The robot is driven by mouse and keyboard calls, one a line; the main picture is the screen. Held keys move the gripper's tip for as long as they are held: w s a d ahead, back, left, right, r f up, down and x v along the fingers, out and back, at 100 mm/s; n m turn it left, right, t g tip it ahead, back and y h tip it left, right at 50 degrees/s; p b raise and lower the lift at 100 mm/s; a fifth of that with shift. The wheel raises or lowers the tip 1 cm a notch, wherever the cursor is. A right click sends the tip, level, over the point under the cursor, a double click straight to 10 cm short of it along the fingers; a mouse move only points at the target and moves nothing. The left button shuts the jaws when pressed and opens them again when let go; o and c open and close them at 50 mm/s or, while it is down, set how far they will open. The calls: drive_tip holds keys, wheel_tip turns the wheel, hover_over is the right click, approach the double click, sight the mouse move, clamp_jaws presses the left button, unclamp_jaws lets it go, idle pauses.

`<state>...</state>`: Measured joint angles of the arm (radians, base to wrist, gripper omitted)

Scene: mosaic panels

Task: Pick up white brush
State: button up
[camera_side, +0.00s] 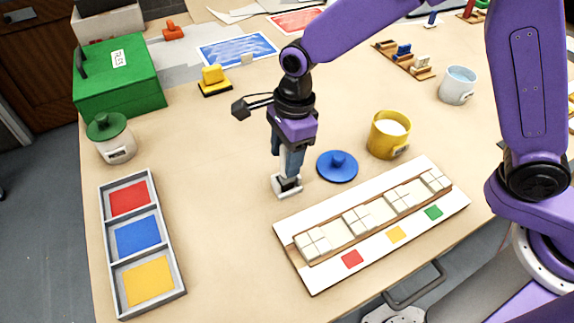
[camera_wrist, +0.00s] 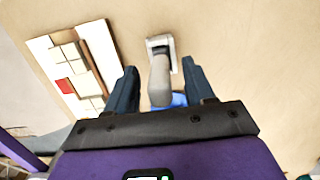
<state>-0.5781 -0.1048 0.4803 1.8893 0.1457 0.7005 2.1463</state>
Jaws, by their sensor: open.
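What looks like the white brush (camera_side: 287,189) stands on the table, with a pale base and dark inner part. In the wrist view its grey-white handle (camera_wrist: 160,80) rises from a white-rimmed base (camera_wrist: 161,41) and lies between the two fingers. My gripper (camera_side: 288,163) points down directly over it, fingers open around the handle. I cannot tell whether either finger touches it. The fingers hide the upper handle in the side view.
A blue round lid (camera_side: 337,167) lies close to the right. A panel with white tiles (camera_side: 320,276) is in front, and a yellow cup (camera_side: 388,136) stands further right. A compartment tray (camera_side: 172,255) lies left, with bare table between.

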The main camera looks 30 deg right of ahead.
clamp_jaws()
drive_tip(key=shift+r, duration=0.2)
drive_tip(key=shift+r, duration=0.25)
wheel_tip(320, 180, up, 3)
drive_tip(key=shift+s+d+f, duration=0.1)
drive_tip(key=shift+s+d, duration=0.05)
drive_tip(key=s+d+r, duration=0.8)
drive_tip(key=s+r, duration=0.1)
drive_tip(key=s, duration=0.1)
drive_tip(key=shift+s+d+r, duration=0.2)
drive_tip(key=shift+s+d, duration=0.05)
drive_tip(key=shift+d, duration=0.05)
